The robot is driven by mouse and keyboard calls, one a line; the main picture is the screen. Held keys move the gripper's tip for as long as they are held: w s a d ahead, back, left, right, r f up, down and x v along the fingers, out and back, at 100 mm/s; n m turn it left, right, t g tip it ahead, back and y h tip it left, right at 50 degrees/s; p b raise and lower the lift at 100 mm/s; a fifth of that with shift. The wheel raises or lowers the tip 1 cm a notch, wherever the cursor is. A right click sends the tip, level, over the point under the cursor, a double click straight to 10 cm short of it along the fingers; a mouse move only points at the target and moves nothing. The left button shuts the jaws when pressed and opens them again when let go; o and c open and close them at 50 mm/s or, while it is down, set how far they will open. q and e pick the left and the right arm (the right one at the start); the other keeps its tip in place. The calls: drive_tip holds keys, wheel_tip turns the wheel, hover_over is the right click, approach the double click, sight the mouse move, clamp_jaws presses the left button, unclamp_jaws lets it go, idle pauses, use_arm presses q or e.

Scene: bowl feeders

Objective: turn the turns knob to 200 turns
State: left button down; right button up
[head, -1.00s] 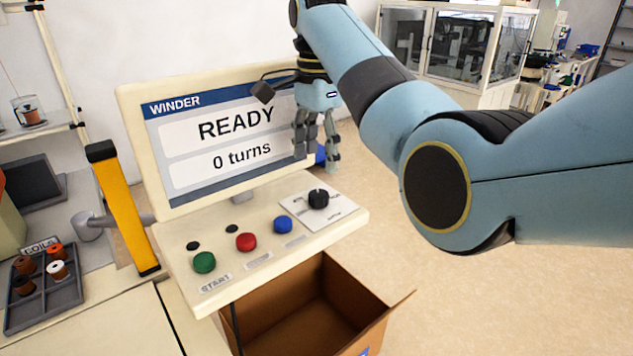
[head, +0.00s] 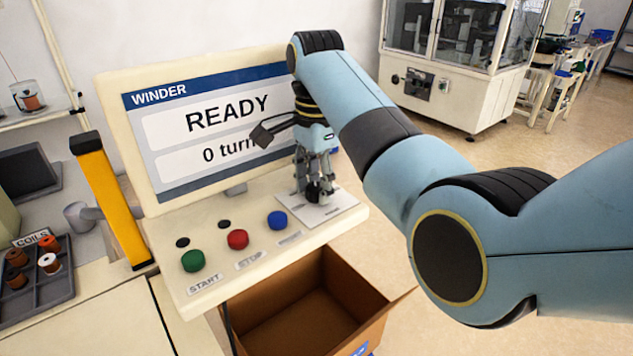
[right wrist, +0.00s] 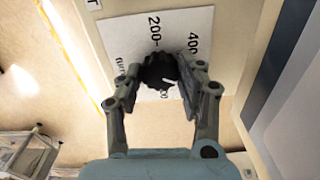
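The black turns knob (head: 313,195) sits on a white dial plate (head: 338,204) at the right end of the winder's panel. In the right wrist view the knob (right wrist: 157,70) shows a small white mark on its lower right side. The plate there (right wrist: 120,38) bears "200" and "400"; another number is partly covered. My right gripper (head: 316,187) is down at the knob, its open fingers on either side of it; I cannot tell whether they touch it. The winder screen (head: 205,135) reads "READY" and "0", with "turns" partly hidden. My left gripper is not in view.
Green (head: 193,261), red (head: 238,239) and blue (head: 277,220) buttons line the panel left of the knob. An open cardboard box (head: 385,315) stands below. A yellow post (head: 108,200) and a coil tray (head: 62,291) are at left.

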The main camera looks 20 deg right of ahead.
drive_tip(key=c, duration=0.4)
drive_tip(key=shift+c, duration=0.9)
drive_tip(key=n, duration=1)
drive_tip(key=shift+w+n, duration=0.1)
drive_tip(key=shift+n, duration=0.3)
drive_tip(key=n, duration=0.6)
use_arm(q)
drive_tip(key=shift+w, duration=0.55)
use_arm(e)
drive_tip(key=n, duration=0.7)
